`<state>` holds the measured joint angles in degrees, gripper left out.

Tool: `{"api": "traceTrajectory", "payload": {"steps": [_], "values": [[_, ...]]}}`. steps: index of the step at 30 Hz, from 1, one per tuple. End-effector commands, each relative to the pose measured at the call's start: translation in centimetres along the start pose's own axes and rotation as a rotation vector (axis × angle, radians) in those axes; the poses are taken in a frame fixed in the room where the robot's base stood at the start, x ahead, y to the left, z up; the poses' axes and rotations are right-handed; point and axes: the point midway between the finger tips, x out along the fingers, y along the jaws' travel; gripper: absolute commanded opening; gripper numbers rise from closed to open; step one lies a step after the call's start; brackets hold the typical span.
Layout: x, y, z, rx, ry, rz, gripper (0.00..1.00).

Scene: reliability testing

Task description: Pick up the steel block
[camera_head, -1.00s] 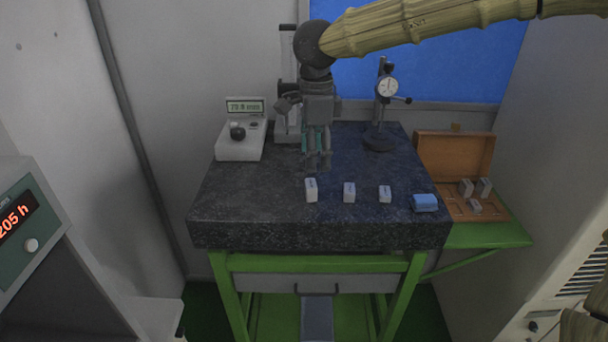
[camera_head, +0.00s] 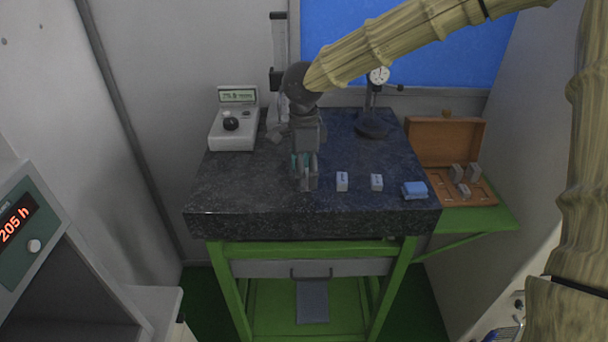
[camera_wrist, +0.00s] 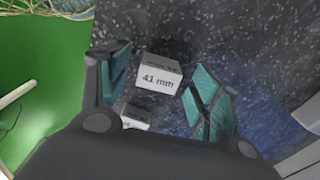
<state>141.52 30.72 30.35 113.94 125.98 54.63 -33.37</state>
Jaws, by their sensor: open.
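The steel blocks are small, pale grey and upright. In the head view, one block (camera_head: 342,181) and another (camera_head: 376,182) stand in a row on the dark granite table (camera_head: 240,190). A third, at the row's left end, is largely hidden by my gripper (camera_head: 304,182), which points down there near the table's front. In the wrist view, a block marked "41 mm" (camera_wrist: 158,78) lies between my gripper's spread teal finger pads (camera_wrist: 162,85), with gaps on both sides. Another block (camera_wrist: 133,117) shows partly behind my gripper's dark body. My gripper is open and empty.
A blue-topped item (camera_head: 414,189) sits at the table's right front corner. An open wooden case (camera_head: 427,155) with several blocks is on the right. A readout box (camera_head: 233,135) and a dial gauge stand (camera_head: 372,122) stand behind.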

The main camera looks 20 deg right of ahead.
Motion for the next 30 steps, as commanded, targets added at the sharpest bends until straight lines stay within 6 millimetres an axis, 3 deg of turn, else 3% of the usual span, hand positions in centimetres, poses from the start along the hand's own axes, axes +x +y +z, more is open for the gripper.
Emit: {"api": "traceTrajectory", "payload": {"steps": [4, 12, 22, 30], "values": [[1.10, 0.08, -0.05, 0.000, 0.001, 0.001, 0.64], [1.33, 0.06, -0.03, 0.000, -0.001, 0.000, 0.62], [1.30, 0.05, -0.03, 0.000, -0.001, 0.000, 0.03], [1.14, 0.02, -0.01, 0.001, -0.001, -0.001, 0.03]]}}
